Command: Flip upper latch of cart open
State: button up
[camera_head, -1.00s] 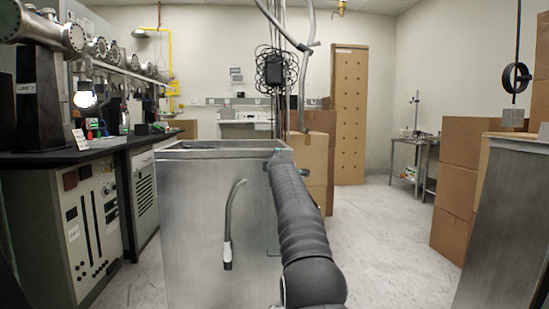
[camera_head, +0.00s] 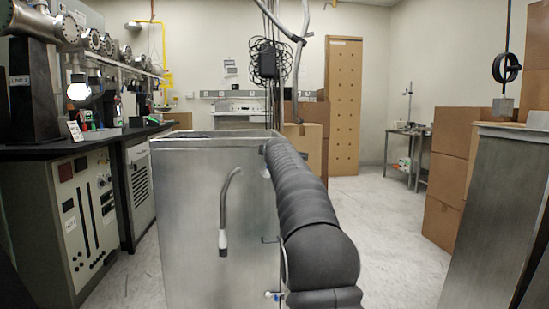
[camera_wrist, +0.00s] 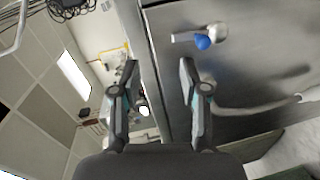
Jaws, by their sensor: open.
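The cart is a tall steel box (camera_head: 190,215) in the middle of the head view. Its steel face (camera_wrist: 270,60) fills the right of the wrist view. The upper latch (camera_wrist: 204,42), blue and white, sits on that face near the cart's edge. A curved grey handle (camera_head: 226,205) is on the face and also shows in the wrist view (camera_wrist: 255,109). A second small latch (camera_head: 274,295) sits low on the cart. My gripper (camera_wrist: 158,70) is open and empty, its fingers either side of the cart's edge, the latch just beyond the right finger. In the head view my arm hides the gripper.
A black bench (camera_head: 60,148) with metal vacuum gear stands at the left. Cardboard boxes (camera_head: 448,180) and a steel panel (camera_head: 495,220) stand at the right. Cables (camera_head: 268,62) hang behind the cart. The floor right of the cart is clear.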

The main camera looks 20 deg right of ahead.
jog(key=f+v, duration=0.1)
jog(key=v, duration=0.9)
jog(key=shift+s+a+f, duration=0.15)
jog(key=shift+s, duration=0.3)
dwell(0.6)
dwell(0.7)
